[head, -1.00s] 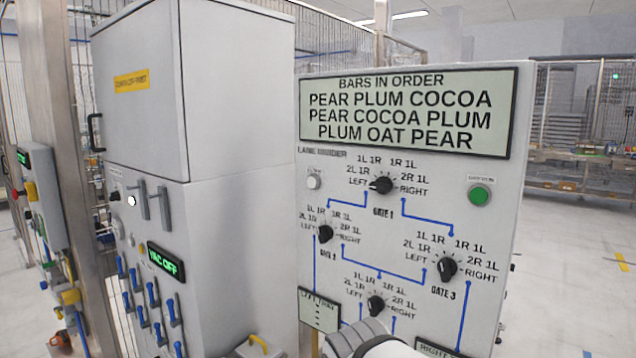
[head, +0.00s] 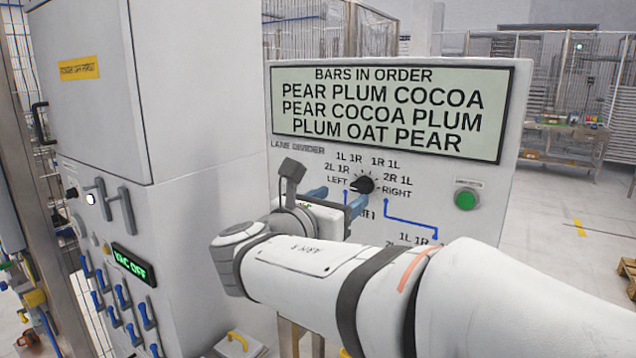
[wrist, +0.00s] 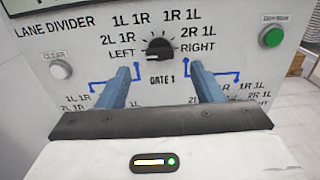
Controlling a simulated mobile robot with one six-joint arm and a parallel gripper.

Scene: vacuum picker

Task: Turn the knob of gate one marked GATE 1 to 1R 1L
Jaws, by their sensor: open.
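The GATE 1 knob (head: 362,184) is black and sits on the white lane divider panel below the display. It also shows in the wrist view (wrist: 159,49), with its white mark on the left side, toward LEFT. The 1R 1L label (wrist: 183,17) stands above the knob to the right. My gripper (wrist: 160,70) is open and empty, with its blue fingers apart, below and in front of the knob. It also shows in the head view (head: 338,198), close to the panel. I cannot tell how far the fingertips are from the panel.
A green button (head: 467,199) is right of the knob, and a white CLEAR button (wrist: 61,69) is left. The bar-order display (head: 390,108) is above. A grey cabinet (head: 200,180) with handles and blue levers stands at left. My arm hides the lower knobs in the head view.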

